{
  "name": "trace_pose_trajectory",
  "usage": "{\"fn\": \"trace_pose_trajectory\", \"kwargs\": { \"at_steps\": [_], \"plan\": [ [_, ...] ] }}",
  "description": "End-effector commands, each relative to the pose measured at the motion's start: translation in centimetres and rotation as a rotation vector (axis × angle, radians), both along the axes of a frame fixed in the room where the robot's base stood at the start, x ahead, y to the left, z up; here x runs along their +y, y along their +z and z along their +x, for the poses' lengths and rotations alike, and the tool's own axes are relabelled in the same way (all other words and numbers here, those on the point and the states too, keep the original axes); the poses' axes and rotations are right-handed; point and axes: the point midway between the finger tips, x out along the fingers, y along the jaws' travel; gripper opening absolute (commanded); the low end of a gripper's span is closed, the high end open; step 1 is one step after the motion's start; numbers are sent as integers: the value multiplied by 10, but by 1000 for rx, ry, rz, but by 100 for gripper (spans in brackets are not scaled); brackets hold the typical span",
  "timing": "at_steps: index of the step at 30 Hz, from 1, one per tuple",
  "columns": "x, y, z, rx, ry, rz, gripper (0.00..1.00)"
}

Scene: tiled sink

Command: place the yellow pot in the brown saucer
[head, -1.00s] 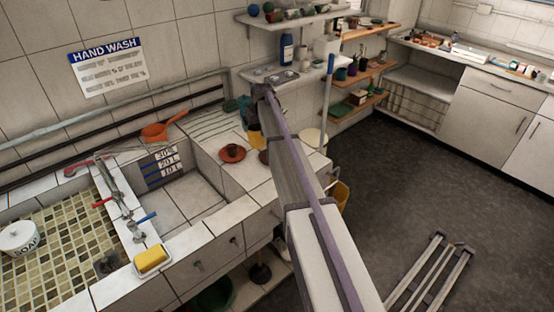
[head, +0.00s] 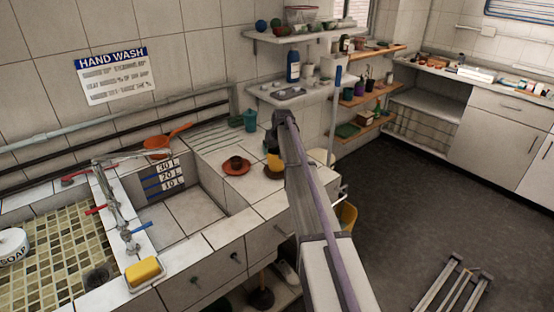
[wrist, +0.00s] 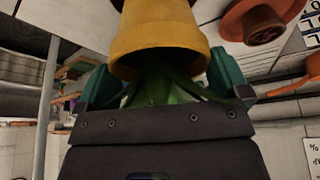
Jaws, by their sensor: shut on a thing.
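The yellow pot (head: 273,162) holds a green plant (wrist: 165,88). My gripper (head: 277,146) is above it, with its teal fingers (wrist: 168,80) shut on the pot at its rim, on either side of the leaves. The pot looks upright and is over the brown saucer (head: 269,174), which it partly hides along with my arm. Whether the pot's base touches the saucer cannot be told. In the wrist view the pot (wrist: 160,32) fills the top middle, its rim toward my gripper.
An orange-red saucer (head: 230,171) with a small dark red pot (head: 236,161) stands just left. A teal container (head: 250,121) stands behind, near the wall. An orange strainer (head: 158,143) lies by the sink (head: 190,208). A shelf (head: 290,95) is behind my arm.

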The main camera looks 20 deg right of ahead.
Motion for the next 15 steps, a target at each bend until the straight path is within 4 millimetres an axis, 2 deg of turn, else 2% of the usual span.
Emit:
{"fn": "trace_pose_trajectory", "kwargs": {
  "at_steps": [1, 2, 7, 12, 13, 15],
  "plan": [
    [0, -20, 0, 0, 0, 0, 30],
    [0, -23, 0, 0, 0, 0, 30],
    [0, -18, 0, 0, 0, 0, 30],
    [0, -22, 0, 0, 0, 0, 30],
    [0, -22, 0, 0, 0, 0, 95],
    [0, -21, 0, 0, 0, 0, 100]
  ]
}}
